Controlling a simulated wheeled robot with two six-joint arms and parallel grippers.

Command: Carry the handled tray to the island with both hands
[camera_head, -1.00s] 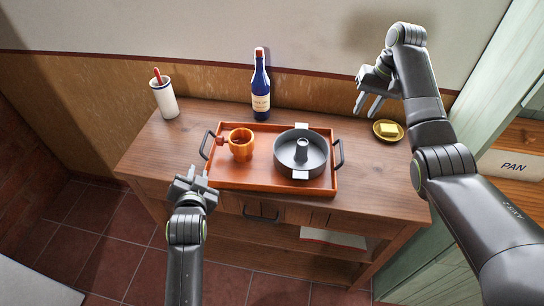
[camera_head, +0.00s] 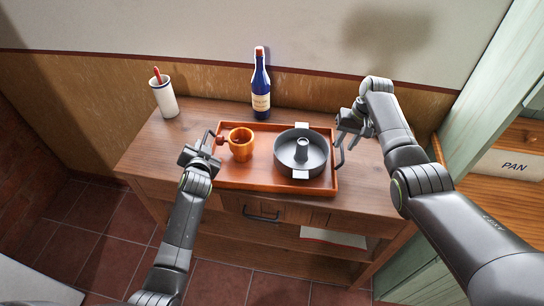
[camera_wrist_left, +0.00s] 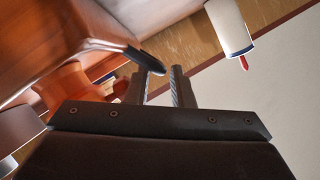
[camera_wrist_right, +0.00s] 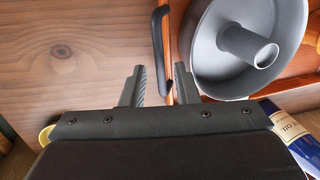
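The orange-red handled tray (camera_head: 262,185) lies on the wooden table, with a dark handle at each end. On it stand an orange mug (camera_head: 241,145) and a grey ring pan (camera_head: 301,153). My left gripper (camera_head: 201,152) is at the tray's left handle (camera_head: 208,138). In the left wrist view, the handle's end (camera_wrist_left: 152,64) lies between its parted fingers. My right gripper (camera_head: 349,136) is at the right handle (camera_head: 340,157). In the right wrist view, the handle (camera_wrist_right: 157,50) runs between its fingers, with gaps on both sides. Both grippers look open.
A blue bottle (camera_head: 261,88) stands behind the tray against the wall. A white cup (camera_head: 164,97) with a red item stands at the table's back left. A shelf labelled PAN (camera_head: 505,165) is at the right.

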